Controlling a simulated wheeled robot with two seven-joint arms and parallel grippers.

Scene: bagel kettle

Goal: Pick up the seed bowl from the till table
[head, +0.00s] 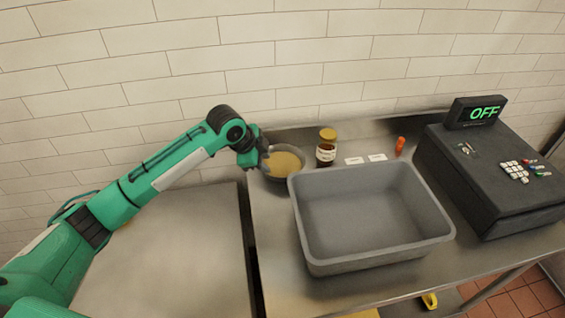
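The seed bowl (284,162) is a shallow grey bowl filled with tan seeds. It sits at the back left of the steel till table (272,235). My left gripper (264,161) is at the bowl's left rim, pointing down at it. The fingers are small and partly hidden against the rim, so I cannot tell whether they are open or closed on it. My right gripper is not in view.
A jar with a yellow lid (326,148) stands close to the bowl's right. A large empty grey tub (370,262) sits just in front. Two white cards (377,157), an orange item (400,145) and a black till (495,180) are further right. A lower steel surface (165,250) lies left.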

